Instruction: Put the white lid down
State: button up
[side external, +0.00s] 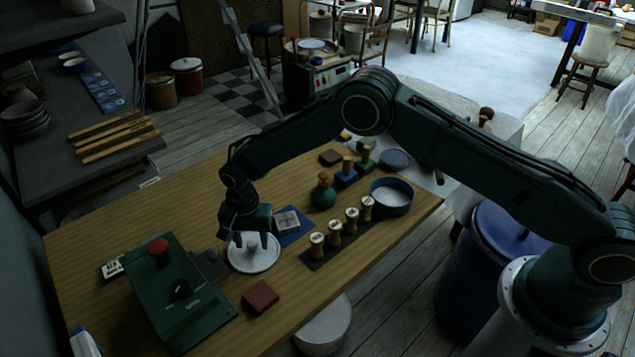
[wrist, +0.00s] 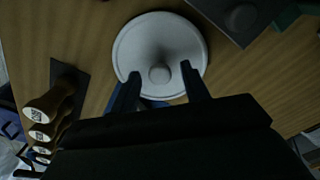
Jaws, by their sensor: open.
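The white lid (side external: 255,257) is a round disc with a knob and lies flat on the wooden table, near the table's middle. In the wrist view the lid (wrist: 137,45) shows with its round knob (wrist: 159,73) at the centre. My gripper (side external: 251,241) is directly above the lid. In the wrist view its two fingers (wrist: 158,82) are apart, one on each side of the knob, with gaps between them and the knob. It is open and holds nothing.
A green box with a red button (side external: 158,251) stands at left. A dark red block (side external: 260,297) lies in front of the lid. Several wooden stamps (side external: 335,231) stand on a dark strip to the right, near a blue-rimmed bowl (side external: 391,197). A blue tile (side external: 290,238) lies behind.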

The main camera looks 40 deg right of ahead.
jog(key=shift+r, duration=0.1)
notch_tip(320, 180, up, 12)
dwell(0.6)
dwell(0.4)
notch_tip(320, 180, up, 13)
jog(key=n+t, duration=0.1)
jog(key=n, duration=0.1)
send_over(254, 242)
jog(key=s+d, duration=0.3)
jog(key=d, duration=0.3)
jog(key=s+d+r+n+t, duration=0.2)
jog(key=s+d+r, duration=0.6)
jog(key=s+r, duration=0.15)
jog(key=s+d+n+t, duration=0.1)
jog(key=s+d, duration=0.3)
jog(key=s, duration=0.7)
jog(key=s+d+r+n+t, duration=0.1)
jog(key=s+d+n, duration=0.3)
jog(key=s, duration=0.8)
jog(key=shift+s+d+r+t, duration=0.3)
jog(key=shift+d, duration=0.15)
